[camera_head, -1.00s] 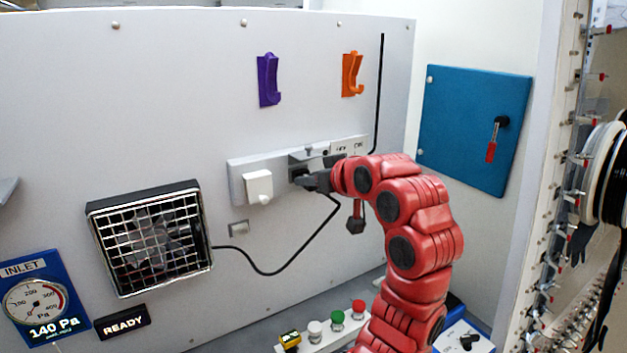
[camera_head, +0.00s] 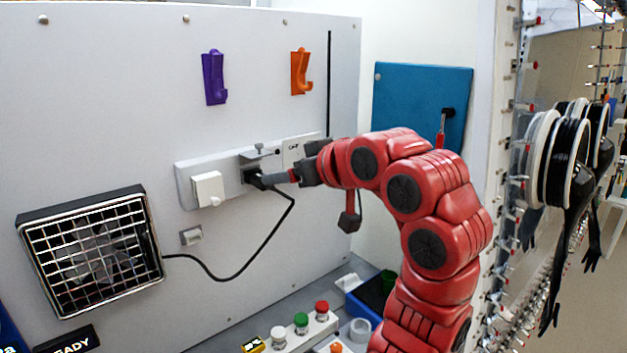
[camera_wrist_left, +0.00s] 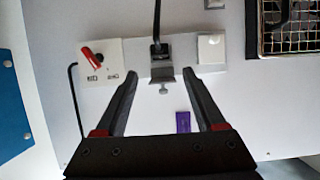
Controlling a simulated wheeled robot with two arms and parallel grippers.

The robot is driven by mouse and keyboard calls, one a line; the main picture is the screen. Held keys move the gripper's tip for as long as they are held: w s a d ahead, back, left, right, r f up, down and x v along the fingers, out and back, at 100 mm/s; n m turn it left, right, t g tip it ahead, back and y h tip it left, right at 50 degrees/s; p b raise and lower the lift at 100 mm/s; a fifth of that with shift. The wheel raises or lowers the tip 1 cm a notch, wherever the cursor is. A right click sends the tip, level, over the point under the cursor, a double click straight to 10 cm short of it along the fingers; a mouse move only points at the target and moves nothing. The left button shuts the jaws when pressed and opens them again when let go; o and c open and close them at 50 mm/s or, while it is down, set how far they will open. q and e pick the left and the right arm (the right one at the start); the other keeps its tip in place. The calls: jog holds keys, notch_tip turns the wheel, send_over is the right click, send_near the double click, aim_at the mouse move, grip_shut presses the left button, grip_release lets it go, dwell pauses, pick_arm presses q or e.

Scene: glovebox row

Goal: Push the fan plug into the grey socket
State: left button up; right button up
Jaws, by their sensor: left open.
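The black fan plug (camera_head: 254,178) sits at the grey socket (camera_head: 247,164) on the wall strip, with its black cord (camera_head: 286,210) looping down to the fan (camera_head: 90,252). How deep the plug sits I cannot tell. My left gripper (camera_head: 292,163) is open and empty in front of the strip, to the right of the plug in the head view. My right gripper is not in view.
A white switch (camera_head: 208,189) is left of the socket; a marked plate (camera_head: 297,150) is right of it. Purple (camera_head: 214,77) and orange (camera_head: 301,72) hooks are above. A button box (camera_head: 300,330) stands below. A blue door (camera_head: 420,100) is at right.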

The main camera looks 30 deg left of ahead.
pick_arm(q)
jog(key=b+v, duration=0.1)
jog(key=v, duration=0.7)
jog(key=shift+b, duration=0.3)
